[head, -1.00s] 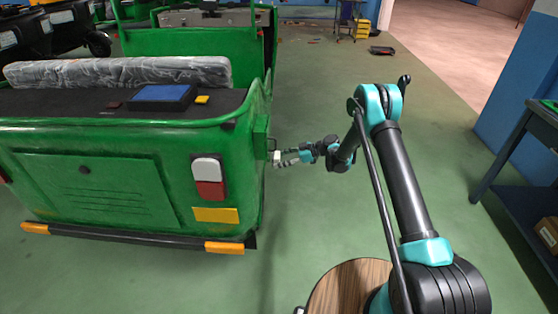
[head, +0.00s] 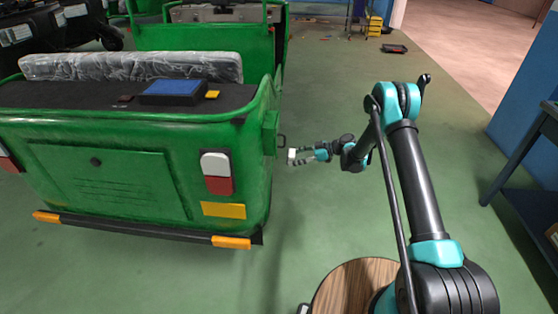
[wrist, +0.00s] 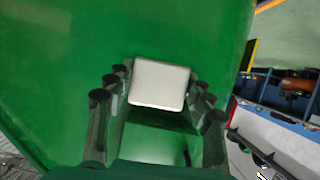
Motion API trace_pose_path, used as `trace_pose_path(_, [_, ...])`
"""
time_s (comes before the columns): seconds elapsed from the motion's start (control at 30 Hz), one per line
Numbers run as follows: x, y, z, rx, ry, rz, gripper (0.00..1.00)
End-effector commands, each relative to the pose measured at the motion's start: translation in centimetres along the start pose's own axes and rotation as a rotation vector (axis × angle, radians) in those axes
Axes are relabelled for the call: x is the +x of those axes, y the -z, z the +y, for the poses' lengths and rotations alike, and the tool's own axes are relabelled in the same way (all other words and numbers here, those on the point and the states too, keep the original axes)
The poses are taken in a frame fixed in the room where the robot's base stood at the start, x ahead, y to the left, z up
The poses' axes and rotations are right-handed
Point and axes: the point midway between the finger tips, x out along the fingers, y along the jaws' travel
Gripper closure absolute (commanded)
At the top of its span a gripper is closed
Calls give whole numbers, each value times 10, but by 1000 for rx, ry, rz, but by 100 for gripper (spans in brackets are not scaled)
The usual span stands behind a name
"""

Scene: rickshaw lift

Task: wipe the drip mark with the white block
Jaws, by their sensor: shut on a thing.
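The white block (wrist: 159,84) is held between the fingers of my gripper (wrist: 158,100) in the wrist view. In the head view the white block (head: 292,156) shows small at the tip of my gripper (head: 299,157). My gripper is to the right of the green rickshaw's (head: 100,170) side, near its rear corner, with a small gap visible in the head view. In the wrist view a green panel (wrist: 90,40) fills most of the space behind the block. I cannot make out the drip mark in either view.
A blue pad (head: 172,87) lies on the rickshaw's rear deck beside a wrapped seat roll (head: 130,67). A dark table (head: 535,170) stands at the right. Green floor (head: 330,90) is open around my arm. A black tray (head: 394,48) lies farther back.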

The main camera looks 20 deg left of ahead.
Motion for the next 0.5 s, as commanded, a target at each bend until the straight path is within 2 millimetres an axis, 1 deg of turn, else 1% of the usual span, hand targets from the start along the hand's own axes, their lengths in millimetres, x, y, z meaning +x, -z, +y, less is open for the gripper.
trace_pose_path(0.1, [10,-9,-18,0,1,-1,70])
trace_pose_path(0.23, [18,-17,-34,0,0,-1,70])
trace_pose_path(0.33, [21,-18,-39,0,0,-1,70])
trace_pose_path(0.5, [28,-16,-39,0,1,-1,70])
